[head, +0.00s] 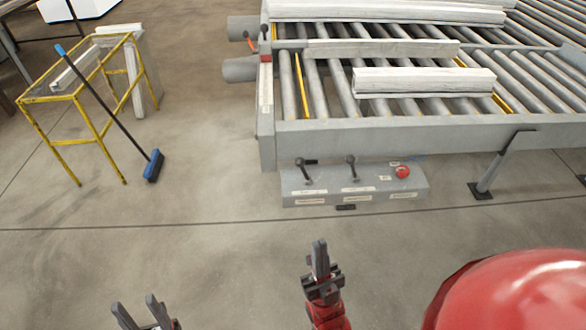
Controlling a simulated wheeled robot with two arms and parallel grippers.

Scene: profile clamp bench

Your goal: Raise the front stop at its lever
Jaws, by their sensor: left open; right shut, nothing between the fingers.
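A grey control box (290,190) sits low in front of the roller conveyor. Two dark levers stand on it, a left lever (303,170) and a right lever (352,168). Small labels lie below them, too small to read, so I cannot tell which lever is for the front stop. A red button (402,172) is at the box's right end. My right gripper (319,246) is shut and empty, in front of the box and apart from it. My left gripper (137,303) is open and empty at the lower left, far from the levers.
The conveyor (400,132) carries several pale profiles (424,82). A yellow frame (95,135) with a blue broom (153,165) leaning on it stands at the left. A support leg (490,175) stands right of the box. The floor before the box is clear.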

